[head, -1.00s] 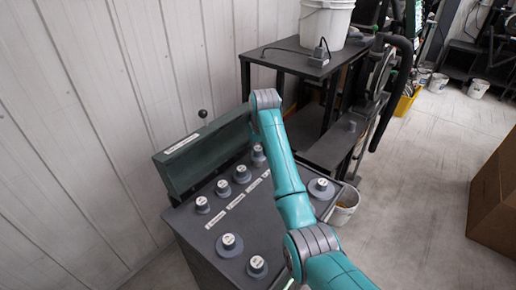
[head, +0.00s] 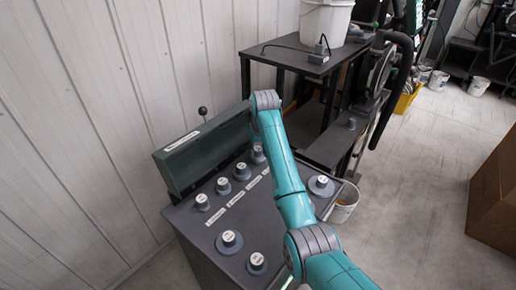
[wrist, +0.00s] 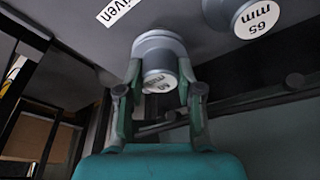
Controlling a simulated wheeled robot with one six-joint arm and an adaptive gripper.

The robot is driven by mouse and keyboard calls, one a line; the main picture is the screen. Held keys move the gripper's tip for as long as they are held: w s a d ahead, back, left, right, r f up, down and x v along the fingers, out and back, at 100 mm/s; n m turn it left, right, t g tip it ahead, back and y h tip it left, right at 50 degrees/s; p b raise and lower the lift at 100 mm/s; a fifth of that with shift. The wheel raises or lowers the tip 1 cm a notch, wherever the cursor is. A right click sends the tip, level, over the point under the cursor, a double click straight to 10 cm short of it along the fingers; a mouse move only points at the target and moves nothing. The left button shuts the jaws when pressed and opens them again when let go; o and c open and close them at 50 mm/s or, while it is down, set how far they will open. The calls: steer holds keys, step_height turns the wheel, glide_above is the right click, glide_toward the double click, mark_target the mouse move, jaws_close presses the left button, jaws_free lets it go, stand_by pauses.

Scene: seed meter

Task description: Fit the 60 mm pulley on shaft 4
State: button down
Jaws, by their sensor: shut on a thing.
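My gripper (wrist: 159,72) is shut on a grey stepped pulley (wrist: 158,45) in the wrist view, one finger on each side of its hub. The white label on its end face is tilted and only partly legible, so I cannot tell its size. Its wide flange is close to the dark panel; I cannot tell whether it touches it or sits on a shaft. A pulley marked 65 mm (wrist: 250,18) is up and to the right of it. In the head view my arm hides the gripper, and I cannot pick out shaft 4.
The dark machine top (head: 205,225) carries several grey pulleys, including a wide one (head: 321,187) at right and another (head: 229,241) at front. A green raised cover (head: 207,150) runs along the back. A black stand (head: 300,62) with a white bucket (head: 326,22) is behind.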

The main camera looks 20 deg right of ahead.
steer(key=shift+f, duration=0.9)
stand_by(0.4)
steer(key=c, duration=0.7)
jaws_free()
steer(key=shift+r, duration=0.1)
steer(key=v, duration=1.2)
